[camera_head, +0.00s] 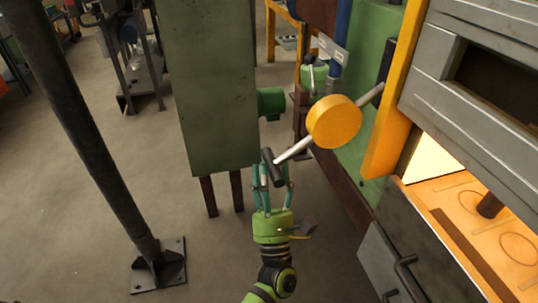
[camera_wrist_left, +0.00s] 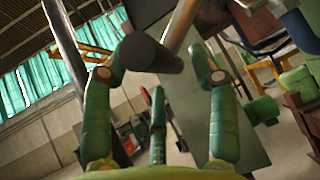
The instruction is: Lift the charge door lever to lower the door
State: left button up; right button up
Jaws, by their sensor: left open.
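The lever is a light metal rod running down-left from the furnace front, with a round yellow weight (camera_head: 334,121) on it and a dark cross handle (camera_head: 271,168) at its free end. My left gripper (camera_head: 272,183) is open, its teal fingers pointing up at the handle, one on each side. In the left wrist view the dark handle (camera_wrist_left: 150,53) lies across the space between the spread fingertips of the left gripper (camera_wrist_left: 160,78). Whether they touch is not clear. The grey door (camera_head: 485,55) stands above the glowing furnace opening (camera_head: 430,165). My right gripper is out of view.
A green cabinet (camera_head: 210,85) stands just left of the handle. A yellow upright (camera_head: 392,100) borders the furnace opening. A dark post (camera_head: 90,140) rises at the left. A grey panel with a bar handle (camera_head: 405,262) is at the lower right. Floor between is clear.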

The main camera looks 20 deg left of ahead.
pick_arm(q)
jog(key=shift+x, duration=1.15)
jog(key=shift+c, duration=0.4)
